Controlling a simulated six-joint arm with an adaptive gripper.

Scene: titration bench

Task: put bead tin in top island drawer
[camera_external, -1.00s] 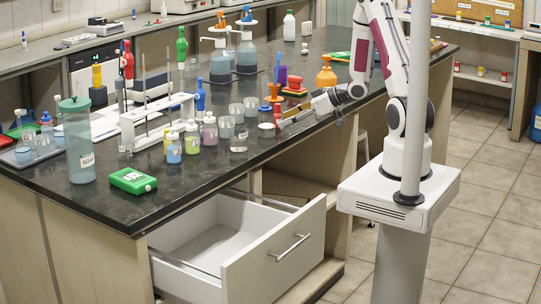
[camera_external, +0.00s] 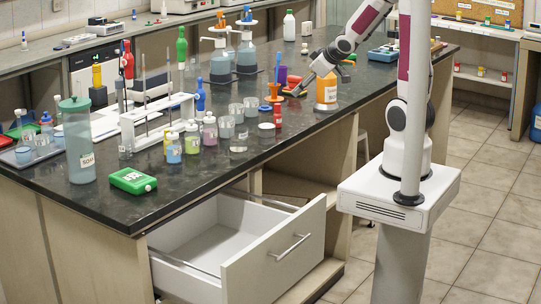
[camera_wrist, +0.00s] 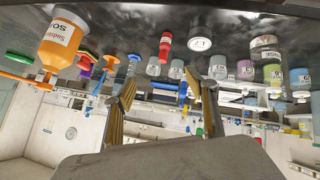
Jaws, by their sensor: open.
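A small white round thing with a dark mark on top lies on the black bench top in the external view (camera_external: 266,126). It also shows in the wrist view (camera_wrist: 199,44); it may be the bead tin, but I cannot read its label. My gripper (camera_external: 292,91) is open and empty, above the bench beside the orange bottle and behind the white round thing. Its two fingers stand apart in the wrist view (camera_wrist: 165,103). The top island drawer (camera_external: 275,255) is pulled open below the bench edge, and its visible inside looks empty.
A red vial (camera_external: 278,115), beakers (camera_external: 227,126) and small coloured bottles (camera_external: 192,140) crowd around the white round thing. A green box (camera_external: 133,181) lies near the front edge.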

